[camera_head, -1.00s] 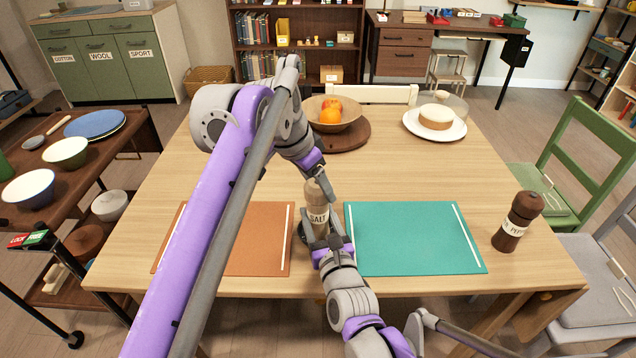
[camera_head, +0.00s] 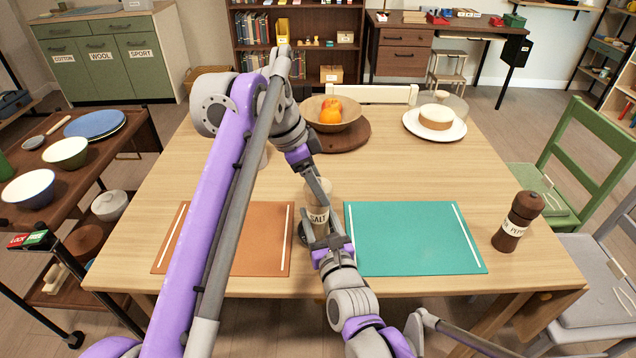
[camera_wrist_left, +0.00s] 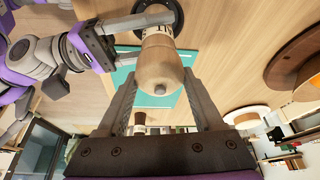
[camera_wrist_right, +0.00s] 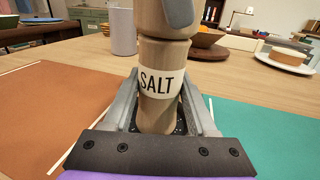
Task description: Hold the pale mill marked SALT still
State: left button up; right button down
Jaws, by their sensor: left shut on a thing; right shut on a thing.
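The pale wooden mill marked SALT (camera_head: 317,216) stands upright between the two mats at the table's near side. Its label faces me in the right wrist view (camera_wrist_right: 160,82). My right gripper (camera_head: 322,238) is shut around its lower body from the near side. My left gripper (camera_head: 319,190) comes in from the far left and is shut on its rounded head. The left wrist view shows the head (camera_wrist_left: 160,68) between the left fingers. The dark mill marked PEPPER (camera_head: 517,222) stands apart at the right.
An orange-brown mat (camera_head: 255,255) lies left of the mill and a teal mat (camera_head: 410,240) lies right. A fruit bowl (camera_head: 345,122) and a plate with a cake (camera_head: 410,128) are farther back. A grey cup (camera_wrist_right: 123,32) stands behind the mill. The middle right of the table is clear.

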pick_arm(q)
jog(key=o, duration=1.4)
jog(key=shift+v, duration=2.55)
jog(key=a, duration=0.4)
jog(key=s+a, duration=0.1)
jog(key=a, duration=0.3)
jog(key=s+a, duration=0.1)
jog(key=a, duration=0.2)
jog(key=shift+s+a, duration=0.2)
jog(key=shift+a, duration=0.2)
